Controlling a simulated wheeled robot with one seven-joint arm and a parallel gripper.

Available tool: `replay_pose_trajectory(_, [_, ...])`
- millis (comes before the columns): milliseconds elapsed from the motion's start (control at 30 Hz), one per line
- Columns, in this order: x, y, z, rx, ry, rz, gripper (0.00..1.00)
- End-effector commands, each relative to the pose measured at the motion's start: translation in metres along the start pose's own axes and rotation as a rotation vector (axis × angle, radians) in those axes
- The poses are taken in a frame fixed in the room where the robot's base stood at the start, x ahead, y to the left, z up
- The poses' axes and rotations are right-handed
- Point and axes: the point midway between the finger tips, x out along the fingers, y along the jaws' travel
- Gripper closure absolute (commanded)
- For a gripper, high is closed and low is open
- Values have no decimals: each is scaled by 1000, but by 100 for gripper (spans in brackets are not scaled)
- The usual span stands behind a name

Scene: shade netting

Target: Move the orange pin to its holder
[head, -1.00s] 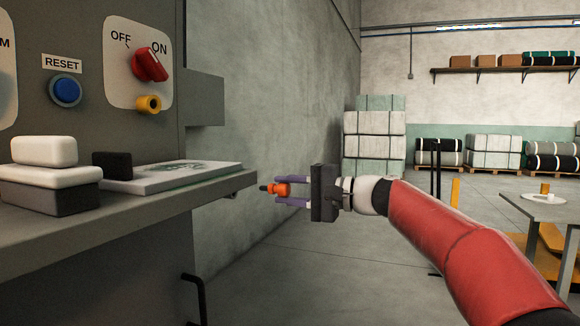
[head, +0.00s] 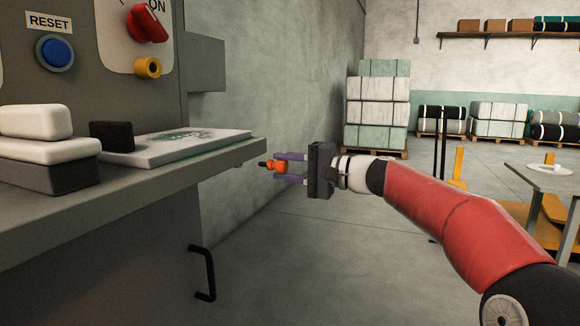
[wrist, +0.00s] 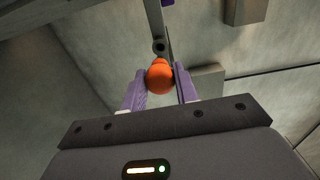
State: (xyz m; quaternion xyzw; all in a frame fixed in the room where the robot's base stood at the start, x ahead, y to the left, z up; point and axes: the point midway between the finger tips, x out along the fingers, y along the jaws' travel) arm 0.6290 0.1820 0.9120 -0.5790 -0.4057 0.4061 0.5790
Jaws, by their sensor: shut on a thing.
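The orange pin (head: 278,166) is between the purple fingers of my gripper (head: 275,168), which is shut on it. Its dark tip points left, toward the machine, just off the right end of the grey ledge. In the wrist view the pin's round orange head (wrist: 159,78) sits between the fingertips (wrist: 160,80). A small dark round thing shows just beyond it against a grey strip; I cannot tell whether it is the pin's tip or a hole. A yellow ring-shaped fitting (head: 148,68) is on the panel below the red switch. I cannot tell which part is the holder.
The grey ledge (head: 140,178) carries a flat printed board (head: 185,147), a black block (head: 111,136) and stacked white and dark blocks (head: 40,150). A black handle (head: 206,272) sticks out below. A side table (head: 545,178) stands at right. The floor between is clear.

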Motion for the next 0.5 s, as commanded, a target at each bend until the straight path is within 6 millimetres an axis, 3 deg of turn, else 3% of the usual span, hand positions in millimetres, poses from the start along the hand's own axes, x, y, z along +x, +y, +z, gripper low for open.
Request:
replay_pose_trajectory(233, [6,-1,0,0,-1,-1,100])
replay_pose_trajectory(500, [26,-2,0,1,-2,-1,100])
